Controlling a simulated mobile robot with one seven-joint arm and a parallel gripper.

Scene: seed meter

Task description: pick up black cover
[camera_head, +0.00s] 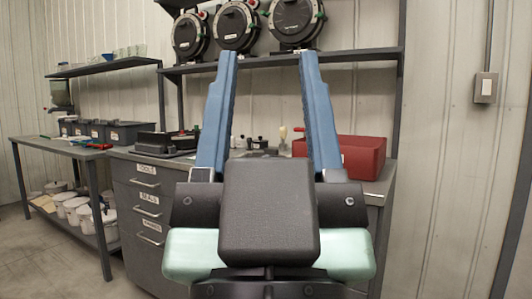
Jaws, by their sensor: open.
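My gripper (268,58) is open, its two long blue fingers pointing up and spread wide with nothing held. Three round black seed meters stand on the upper shelf: a left one (190,36), a middle one (235,27) and a right one (294,20). I cannot tell which black part is the cover. Small dark items (257,143) lie on the bench between the fingers, partly hidden by my gripper.
The grey bench (128,153) holds a black tray (165,140) on the left and a red bin (365,155) on the right. A side table (45,144) with dark bins stands at far left. A wall box (486,88) is at right. The left floor is clear.

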